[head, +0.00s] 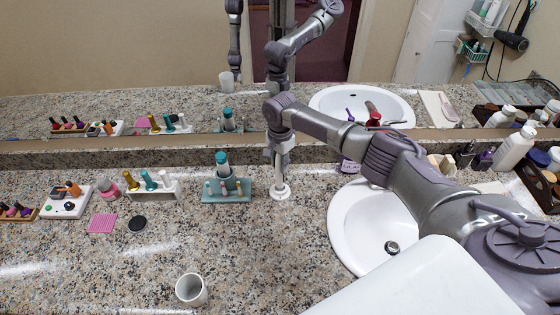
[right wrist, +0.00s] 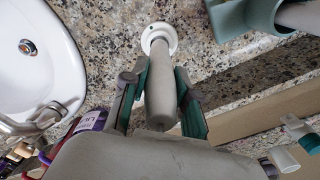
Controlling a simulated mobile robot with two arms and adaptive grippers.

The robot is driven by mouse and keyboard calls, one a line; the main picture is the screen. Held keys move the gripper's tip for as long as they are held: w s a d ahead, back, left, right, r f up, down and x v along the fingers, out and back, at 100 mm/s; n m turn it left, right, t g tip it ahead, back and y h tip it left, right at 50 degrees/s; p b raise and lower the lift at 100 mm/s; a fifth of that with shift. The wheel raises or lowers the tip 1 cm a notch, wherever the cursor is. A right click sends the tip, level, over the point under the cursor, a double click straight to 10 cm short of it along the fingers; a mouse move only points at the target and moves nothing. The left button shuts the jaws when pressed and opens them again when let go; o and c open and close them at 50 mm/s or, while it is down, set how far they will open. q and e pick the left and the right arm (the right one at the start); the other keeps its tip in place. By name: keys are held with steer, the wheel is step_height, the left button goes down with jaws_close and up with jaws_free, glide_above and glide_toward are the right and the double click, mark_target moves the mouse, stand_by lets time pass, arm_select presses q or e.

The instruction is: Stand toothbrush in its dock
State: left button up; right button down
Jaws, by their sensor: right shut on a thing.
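The toothbrush (right wrist: 160,85) is a pale grey handle in the right wrist view, held between the green-padded fingers of my right gripper (right wrist: 160,98). It looks about upright, and its lower end meets the middle of the round white dock (right wrist: 172,42). I cannot tell how deep it sits there. In the head view the dock (head: 281,192) stands on the counter left of the sink, with my right gripper (head: 281,150) directly above it and the toothbrush (head: 281,170) mostly hidden. My left gripper is not in view.
A teal stand (head: 240,196) holding a bottle-like item is close left of the dock. The sink (head: 345,225) is to the right, the mirror ledge (head: 120,157) behind. A white cup (head: 191,290) stands at the front. The counter between cup and dock is clear.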

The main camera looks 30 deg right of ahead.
steer(key=shift+p, duration=0.75)
stand_by(0.9)
steer(key=shift+f+b, duration=1)
steer(key=shift+f, duration=0.85)
steer(key=c, duration=0.8)
jaws_free()
step_height(320, 180, up, 12)
steer(key=shift+r, duration=0.1)
steer(key=shift+s, duration=0.1)
